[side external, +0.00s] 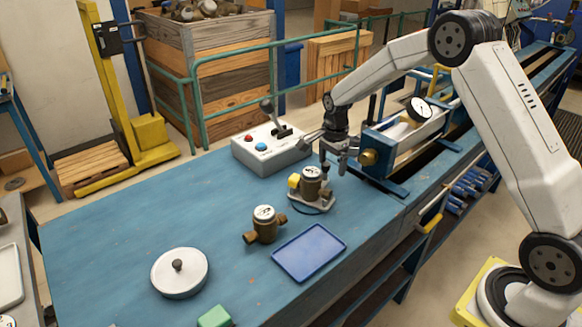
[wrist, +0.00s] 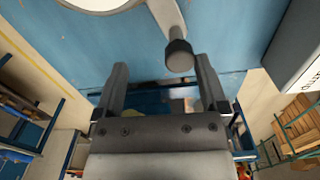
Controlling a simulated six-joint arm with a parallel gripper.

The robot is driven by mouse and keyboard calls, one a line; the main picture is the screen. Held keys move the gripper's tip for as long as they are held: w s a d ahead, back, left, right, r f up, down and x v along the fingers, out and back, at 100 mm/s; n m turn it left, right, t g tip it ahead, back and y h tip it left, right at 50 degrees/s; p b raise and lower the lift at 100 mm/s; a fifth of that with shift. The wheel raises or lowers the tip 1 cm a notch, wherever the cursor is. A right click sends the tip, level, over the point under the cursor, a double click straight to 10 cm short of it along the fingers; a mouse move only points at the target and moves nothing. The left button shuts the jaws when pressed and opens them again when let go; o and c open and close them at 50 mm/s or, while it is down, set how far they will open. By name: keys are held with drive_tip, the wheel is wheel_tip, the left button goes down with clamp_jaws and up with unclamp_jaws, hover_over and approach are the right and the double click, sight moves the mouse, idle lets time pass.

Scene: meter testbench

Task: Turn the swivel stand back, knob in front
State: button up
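The swivel stand (side external: 318,208) is a low grey base on the blue bench, carrying a brass meter (side external: 311,184) with a white dial and a yellow part on its left. In the wrist view a grey arm (wrist: 167,18) ends in a dark knob (wrist: 179,56), beside a white round face at the top edge. My gripper (side external: 335,158) is just behind the stand in the side view, pointing down. In the wrist view my gripper (wrist: 162,72) has its two fingers apart, with the knob between or just beyond their tips. Contact cannot be told.
A control box (side external: 270,150) with a lever stands close behind. A second brass meter (side external: 265,225), a blue tray (side external: 309,252), a white round lid (side external: 180,272) and a green block (side external: 214,317) lie nearer the front. A gauge rig (side external: 400,140) is to the right. The bench's left side is clear.

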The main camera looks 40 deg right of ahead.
drive_tip(key=shift+s, duration=1.3)
